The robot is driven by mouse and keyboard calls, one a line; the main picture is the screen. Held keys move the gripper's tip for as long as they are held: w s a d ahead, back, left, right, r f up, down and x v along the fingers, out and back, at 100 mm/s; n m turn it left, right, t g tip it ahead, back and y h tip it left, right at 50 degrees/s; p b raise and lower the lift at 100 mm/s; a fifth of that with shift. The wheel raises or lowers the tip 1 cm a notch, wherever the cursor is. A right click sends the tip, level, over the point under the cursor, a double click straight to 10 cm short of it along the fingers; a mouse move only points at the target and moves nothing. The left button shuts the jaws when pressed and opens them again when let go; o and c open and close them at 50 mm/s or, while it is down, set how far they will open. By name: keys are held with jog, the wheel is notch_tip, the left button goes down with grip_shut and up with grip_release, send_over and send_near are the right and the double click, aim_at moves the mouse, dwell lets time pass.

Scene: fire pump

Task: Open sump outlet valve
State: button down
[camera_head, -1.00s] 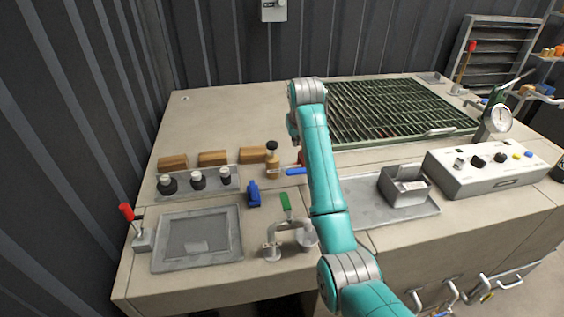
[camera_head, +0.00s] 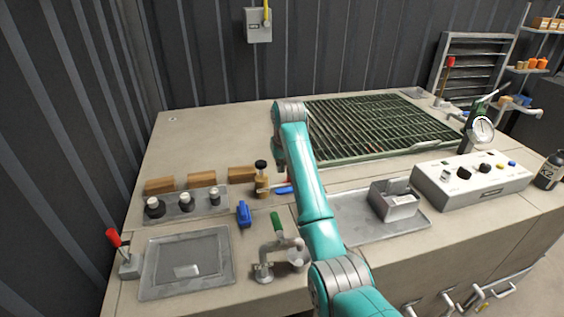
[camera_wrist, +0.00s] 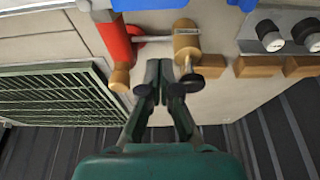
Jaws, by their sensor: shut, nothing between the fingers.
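No readable label tells me which fitting is the sump outlet valve. A brass valve with a black knob (camera_head: 261,179) stands upright on the worktop behind the blue clamp-like part. In the wrist view its brass body (camera_wrist: 187,40) and black knob (camera_wrist: 191,83) show close up. Beside it is a red cylinder (camera_wrist: 117,43) with brass ends, joined to it by a grey rod. My gripper (camera_wrist: 159,64) is shut and empty, just left of the knob in the wrist view; contact cannot be told. In the head view my arm hides the gripper and most of the red cylinder.
A green grating (camera_head: 375,128) lies behind my arm. A blue part (camera_head: 244,214), a green-handled fitting (camera_head: 278,240) and a red-knobbed lever (camera_head: 122,253) stand nearer the front. Wooden blocks (camera_head: 202,179) and black-capped knobs are left. A control box (camera_head: 472,182) is right.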

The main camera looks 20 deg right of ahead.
jog(key=shift+s+f, duration=0.4)
jog(key=shift+f, duration=0.4)
jog(key=shift+s+f, duration=0.4)
jog(key=shift+f, duration=0.35)
jog(key=shift+s+f, duration=0.4)
jog(key=shift+f, duration=0.4)
